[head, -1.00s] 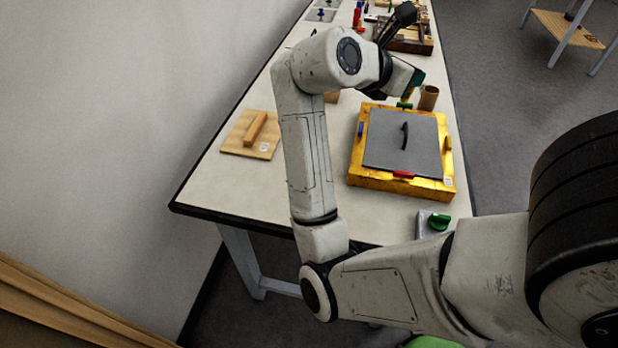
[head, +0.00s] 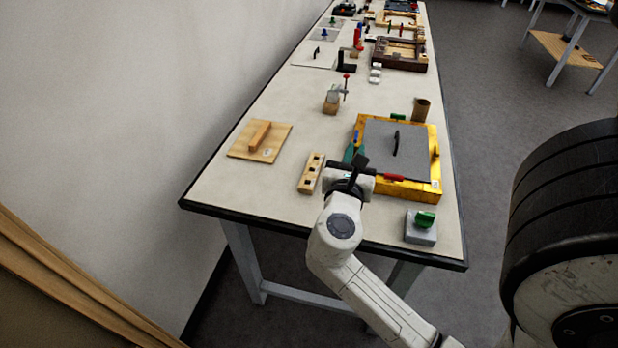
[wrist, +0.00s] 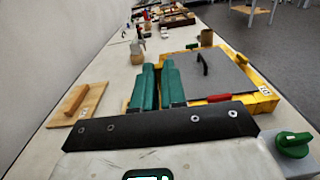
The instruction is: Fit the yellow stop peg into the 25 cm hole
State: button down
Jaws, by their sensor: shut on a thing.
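My gripper (head: 354,146) has green fingers and reaches along the left edge of the yellow frame. No 25 cm marking is readable in either view.
The yellow frame (head: 424,190) holds a grey plate (head: 412,152) with a black handle, and coloured pieces sit round its rim. A board with a wooden bar (head: 260,141) is left. A green knob (head: 425,219) stands front right. A brown cup (head: 421,110) stands behind the frame.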

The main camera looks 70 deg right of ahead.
send_over(310, 176)
jog(key=f, duration=0.9)
jog(key=shift+s+a+f, duration=0.1)
jog(key=shift+s+f, duration=0.1)
jog(key=shift+f, duration=0.15)
jog(key=shift+w+f+b, duration=0.2)
jog(key=shift+f+b, duration=0.1)
jog(key=shift+f, duration=1.55)
jog(key=shift+f+b, duration=0.2)
jog(key=shift+b, duration=0.2)
jog(key=c, duration=1.2)
grip_release()
